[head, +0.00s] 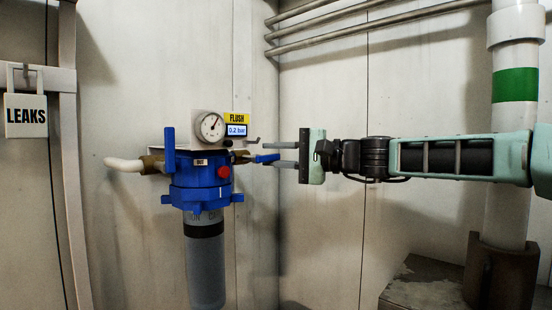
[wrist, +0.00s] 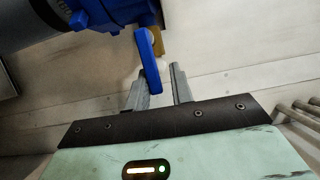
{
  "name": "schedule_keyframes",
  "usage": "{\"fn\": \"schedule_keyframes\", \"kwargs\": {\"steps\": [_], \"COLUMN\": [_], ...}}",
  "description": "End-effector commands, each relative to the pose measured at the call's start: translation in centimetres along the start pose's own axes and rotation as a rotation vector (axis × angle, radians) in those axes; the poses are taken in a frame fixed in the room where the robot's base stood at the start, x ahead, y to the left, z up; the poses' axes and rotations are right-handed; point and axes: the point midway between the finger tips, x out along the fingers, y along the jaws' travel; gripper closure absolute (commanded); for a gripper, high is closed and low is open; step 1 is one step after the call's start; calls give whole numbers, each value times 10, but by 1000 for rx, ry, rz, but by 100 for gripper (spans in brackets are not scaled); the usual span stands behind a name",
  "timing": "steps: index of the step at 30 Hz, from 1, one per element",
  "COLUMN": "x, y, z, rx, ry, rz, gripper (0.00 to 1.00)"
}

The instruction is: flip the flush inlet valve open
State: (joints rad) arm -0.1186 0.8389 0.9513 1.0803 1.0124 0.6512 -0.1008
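A blue filter housing (head: 200,180) hangs on the wall, with a blue valve handle on each side. The right handle (head: 266,158), nearest the FLUSH label (head: 237,118), lies roughly level and points right toward my gripper. The left handle (head: 169,150) stands upright. My gripper (head: 272,154) comes in from the right, fingers apart and level. The right handle's end is at the fingertips, nearer the lower finger. In the wrist view the same handle (wrist: 148,62) reaches down to my open gripper (wrist: 160,74), overlapping the left finger. Whether they touch is unclear.
A pressure gauge (head: 211,127) and a 0.2 bar display (head: 236,130) sit above the housing. A white hose (head: 124,165) leaves it on the left. Pipes (head: 370,22) run along the upper right wall. A thick white pipe (head: 514,100) stands behind my arm.

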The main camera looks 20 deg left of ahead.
Motion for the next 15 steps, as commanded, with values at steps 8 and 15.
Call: {"fn": "schedule_keyframes", "kwargs": {"steps": [8,15], "x": [0,0], "y": [-57,-88], "z": [1,1], "rx": [-3,0], "ry": [0,0], "rz": [-4,-2], "gripper": [78,78]}}
